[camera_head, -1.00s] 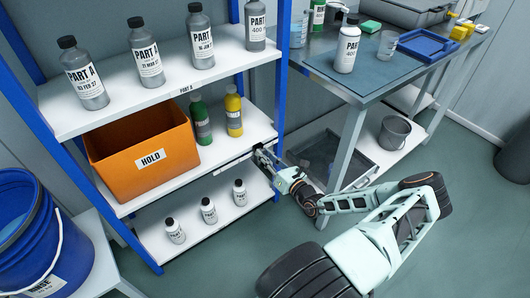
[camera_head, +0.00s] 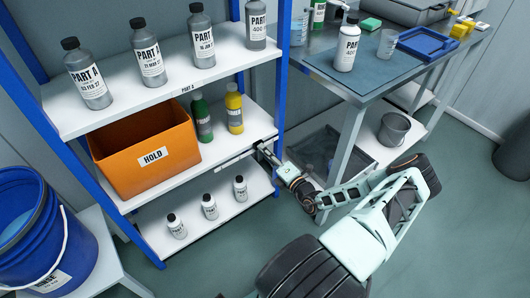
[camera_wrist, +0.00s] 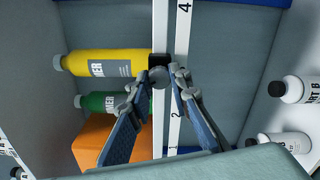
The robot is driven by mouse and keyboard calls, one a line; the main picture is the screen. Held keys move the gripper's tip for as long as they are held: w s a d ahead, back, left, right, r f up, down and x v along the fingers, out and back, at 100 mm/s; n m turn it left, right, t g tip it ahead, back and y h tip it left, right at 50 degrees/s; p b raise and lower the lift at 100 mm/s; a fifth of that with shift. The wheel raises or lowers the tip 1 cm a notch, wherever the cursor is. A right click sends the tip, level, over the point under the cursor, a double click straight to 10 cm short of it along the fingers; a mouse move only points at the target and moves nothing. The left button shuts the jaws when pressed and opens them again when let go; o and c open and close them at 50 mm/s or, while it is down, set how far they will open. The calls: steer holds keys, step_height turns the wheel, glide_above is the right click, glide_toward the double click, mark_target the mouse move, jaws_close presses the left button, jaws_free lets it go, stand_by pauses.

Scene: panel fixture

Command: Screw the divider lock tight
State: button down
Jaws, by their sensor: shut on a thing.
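The divider lock is a small round grey knob (camera_wrist: 158,76) in front of a black block (camera_wrist: 161,60) on the white numbered rail of the shelf edge. In the wrist view my gripper (camera_wrist: 165,82) has its fingertips around the knob, shut on it. The fingers partly hide the knob, so I cannot tell how far it is screwed in. In the head view my gripper (camera_head: 262,149) is at the right end of the middle shelf's front edge, where the knob is too small to make out.
An orange HOLD bin (camera_head: 150,158), a green bottle (camera_head: 203,121) and a yellow bottle (camera_head: 234,110) stand on the middle shelf (camera_head: 218,150). Small white bottles (camera_head: 209,207) stand below. The blue upright (camera_head: 283,70) is close right of my gripper. Open floor lies in front.

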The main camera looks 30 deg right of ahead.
steer(key=m+b, duration=0.1)
steer(key=m, duration=1)
steer(key=m+b, duration=0.2)
steer(key=m, duration=1)
steer(key=shift+d+r, duration=0.15)
steer(key=shift+d, duration=0.05)
steer(key=shift+m, duration=0.3)
steer(key=c, duration=1.8)
jaws_free()
steer(key=shift+o, duration=0.2)
steer(key=shift+r, duration=0.1)
step_height(320, 180, up, 10)
